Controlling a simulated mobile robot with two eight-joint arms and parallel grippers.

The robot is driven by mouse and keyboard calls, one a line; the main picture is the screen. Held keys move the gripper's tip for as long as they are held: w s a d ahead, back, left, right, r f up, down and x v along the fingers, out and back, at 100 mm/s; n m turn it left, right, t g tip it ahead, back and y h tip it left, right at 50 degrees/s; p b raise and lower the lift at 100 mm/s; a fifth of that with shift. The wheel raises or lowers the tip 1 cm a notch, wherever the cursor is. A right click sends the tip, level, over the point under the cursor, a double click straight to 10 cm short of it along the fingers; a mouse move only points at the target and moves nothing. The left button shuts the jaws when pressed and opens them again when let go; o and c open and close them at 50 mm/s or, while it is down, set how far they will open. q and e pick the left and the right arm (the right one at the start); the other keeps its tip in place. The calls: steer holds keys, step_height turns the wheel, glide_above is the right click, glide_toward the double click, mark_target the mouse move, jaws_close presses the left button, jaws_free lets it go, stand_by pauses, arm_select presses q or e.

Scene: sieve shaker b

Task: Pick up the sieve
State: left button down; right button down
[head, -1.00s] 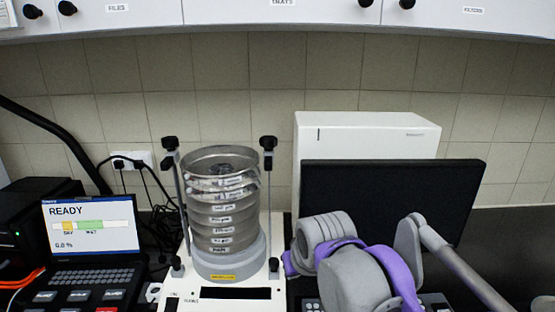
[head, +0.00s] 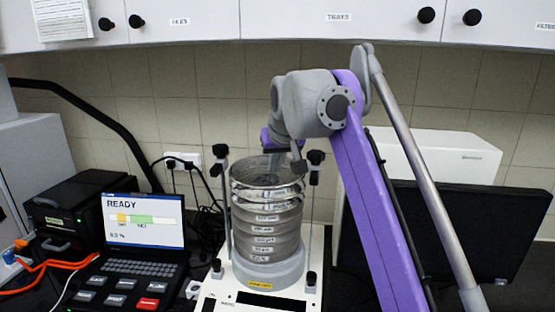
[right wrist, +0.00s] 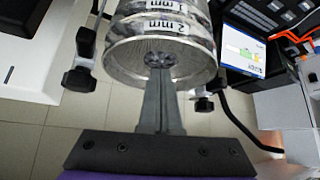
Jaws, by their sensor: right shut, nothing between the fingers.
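A stack of round metal sieves (head: 272,222) with white labels stands on the grey base of the shaker (head: 262,303), between upright rods with black knobs. The open top sieve (head: 240,173) also shows in the right wrist view (right wrist: 120,48), with a 2 mm label and some grainy material inside. My right gripper (head: 292,163) is over the stack's top. In the right wrist view its fingers (right wrist: 159,75) are together and empty, in front of the top sieve's mouth. Whether they touch the sieve I cannot tell. My left gripper is not in view.
Black clamp knobs (head: 316,157) rise close beside the stack. A laptop reading READY (head: 145,219) is at left, with a black box (head: 75,210) behind it. A dark monitor (head: 500,235) and a white box (head: 460,160) are at right. Cabinets (head: 290,18) hang above.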

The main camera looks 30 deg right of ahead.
mark_target(276, 196)
steer(key=x, duration=0.4)
steer(key=shift+s+f, duration=0.1)
steer(key=shift+f, duration=0.1)
steer(key=s, duration=0.1)
steer(key=s+b, duration=0.1)
steer(key=s, duration=0.1)
steer(key=shift+a, duration=0.35)
steer(key=shift+s+a+r, duration=0.15)
steer(key=shift+s, duration=0.3)
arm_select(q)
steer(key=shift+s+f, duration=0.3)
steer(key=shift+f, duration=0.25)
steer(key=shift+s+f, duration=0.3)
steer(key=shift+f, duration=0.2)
arm_select(e)
steer(key=shift+w, duration=0.15)
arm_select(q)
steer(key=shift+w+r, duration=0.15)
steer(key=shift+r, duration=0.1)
arm_select(e)
steer(key=shift+s+a, duration=0.25)
steer(key=shift+s, duration=0.95)
steer(key=shift+s+a, duration=0.25)
steer(key=shift+s, duration=0.95)
